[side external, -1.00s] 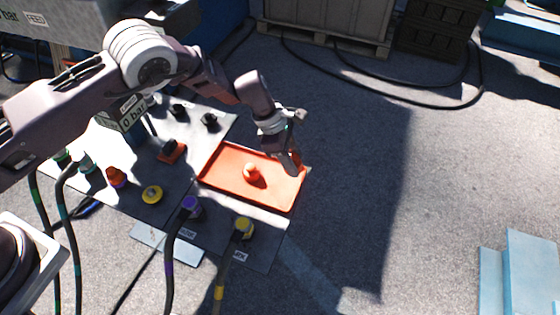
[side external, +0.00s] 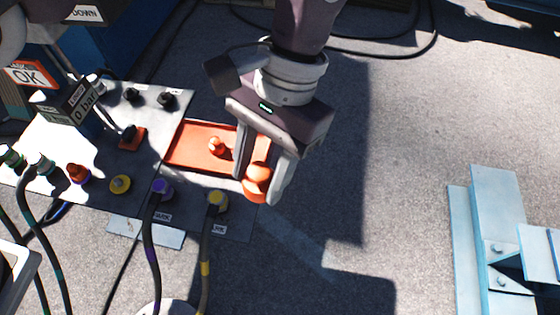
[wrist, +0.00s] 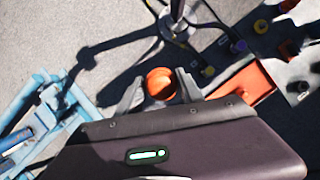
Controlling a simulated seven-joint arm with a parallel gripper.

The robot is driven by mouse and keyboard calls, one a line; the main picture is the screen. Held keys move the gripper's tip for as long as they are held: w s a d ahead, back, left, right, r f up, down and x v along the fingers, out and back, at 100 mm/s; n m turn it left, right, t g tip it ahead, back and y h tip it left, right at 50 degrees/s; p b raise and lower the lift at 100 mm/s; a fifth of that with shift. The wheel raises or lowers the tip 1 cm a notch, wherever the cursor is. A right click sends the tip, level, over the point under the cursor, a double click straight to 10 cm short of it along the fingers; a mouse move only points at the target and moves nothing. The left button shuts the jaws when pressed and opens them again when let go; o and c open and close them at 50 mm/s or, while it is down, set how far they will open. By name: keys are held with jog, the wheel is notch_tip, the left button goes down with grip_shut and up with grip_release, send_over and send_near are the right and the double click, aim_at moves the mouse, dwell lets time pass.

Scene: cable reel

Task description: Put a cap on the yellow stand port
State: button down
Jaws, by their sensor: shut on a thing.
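My gripper (side external: 258,180) is shut on an orange cap (side external: 257,186), held above the front right corner of the red tray. In the wrist view the cap (wrist: 161,83) sits between the two fingers (wrist: 160,92). A yellow ring-shaped port (side external: 120,184) is on the grey stand panel, left of my gripper, with nothing seen on it. It also shows in the wrist view (wrist: 262,26). A second orange cap (side external: 216,147) stands in the red tray (side external: 185,150). My gripper hides part of the tray.
A purple cable plug (side external: 160,188) and a yellow cable plug (side external: 217,202) stand at the panel's front, their cables running forward. An orange-topped port (side external: 78,174) is left of the yellow ring. Black knobs (side external: 167,100) are behind. Light blue steel (side external: 495,215) lies far right.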

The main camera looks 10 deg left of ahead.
jog(key=shift+s+a+r+m+y, duration=0.15)
jog(key=shift+s+a+r+m, duration=0.15)
jog(key=shift+a+m, duration=0.2)
jog(key=shift+s+a+r+m+y, duration=0.15)
jog(key=shift+a+r+m, duration=0.25)
jog(key=shift+a, duration=0.2)
jog(key=w+a+f+n+h, duration=0.2)
jog(key=w+a+f+n, duration=0.3)
jog(key=a+f, duration=0.4)
jog(key=w+a+f+n+h, duration=0.3)
jog(key=a+f+n, duration=0.5)
jog(key=a+f, duration=0.15)
jog(key=a+f+n+t+h, duration=0.1)
jog(key=a+f+n, duration=0.25)
jog(key=a, duration=0.55)
jog(key=w+a+f+n+t+h, duration=0.15)
jog(key=a+n, duration=0.25)
jog(key=a, duration=0.4)
jog(key=a+f+n+t, duration=0.1)
jog(key=a+f+n, duration=0.25)
jog(key=a, duration=0.55)
jog(key=shift+s+d+f, duration=0.1)
jog(key=shift+s+f, duration=0.05)
jog(key=shift+f, duration=3.8)
jog(key=shift+f, duration=0.25)
jog(key=c, duration=0.7)
grip_release()
